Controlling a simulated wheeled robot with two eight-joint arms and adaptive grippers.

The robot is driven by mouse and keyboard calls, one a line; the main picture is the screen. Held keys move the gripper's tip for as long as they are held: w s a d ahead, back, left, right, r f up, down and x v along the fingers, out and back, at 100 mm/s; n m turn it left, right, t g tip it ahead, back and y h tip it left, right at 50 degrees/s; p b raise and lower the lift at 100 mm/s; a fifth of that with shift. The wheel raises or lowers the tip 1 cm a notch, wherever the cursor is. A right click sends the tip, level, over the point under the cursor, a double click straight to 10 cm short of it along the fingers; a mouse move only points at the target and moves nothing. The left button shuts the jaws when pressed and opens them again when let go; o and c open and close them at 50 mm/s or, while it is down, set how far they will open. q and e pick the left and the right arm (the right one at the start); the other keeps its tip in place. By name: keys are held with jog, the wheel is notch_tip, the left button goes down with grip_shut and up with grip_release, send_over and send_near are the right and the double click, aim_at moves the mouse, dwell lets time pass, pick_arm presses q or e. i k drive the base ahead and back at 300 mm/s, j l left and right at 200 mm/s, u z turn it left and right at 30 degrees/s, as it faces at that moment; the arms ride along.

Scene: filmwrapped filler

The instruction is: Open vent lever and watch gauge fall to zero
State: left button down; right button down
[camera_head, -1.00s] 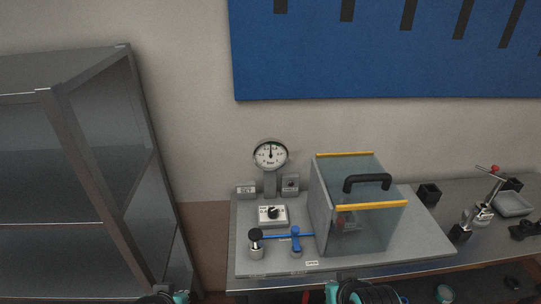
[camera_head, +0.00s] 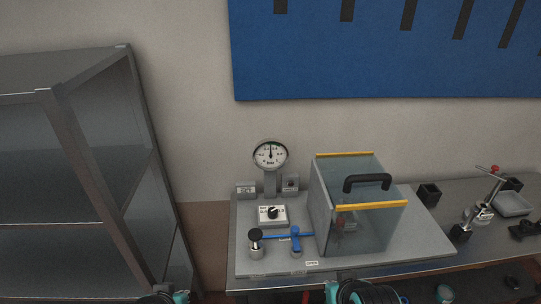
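The gauge (camera_head: 270,155) stands on a grey post at the back left of the grey base plate (camera_head: 245,218). Its dark needle points roughly straight up; the scale figures are too small to read. A blue lever valve (camera_head: 296,240) stands near the plate's front, its blue arm lying sideways beside a black-topped knob (camera_head: 255,241). A label reading OPEN (camera_head: 312,263) is at the plate's front edge. Parts of my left arm (camera_head: 165,297) and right arm (camera_head: 355,291) show at the bottom edge, away from the lever. Neither gripper's fingertips can be seen.
A clear box (camera_head: 375,228) with yellow edges and a black handle (camera_head: 368,182) stands right of the lever. A white-faced dial switch (camera_head: 272,214) sits behind it. A metal shelf (camera_head: 95,170) rises at left. Small tools (camera_head: 480,215) lie at right.

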aim_at(295, 230)
jog(key=j+z, duration=1.2)
jog(key=k+j, duration=0.05)
jog(key=j, duration=0.05)
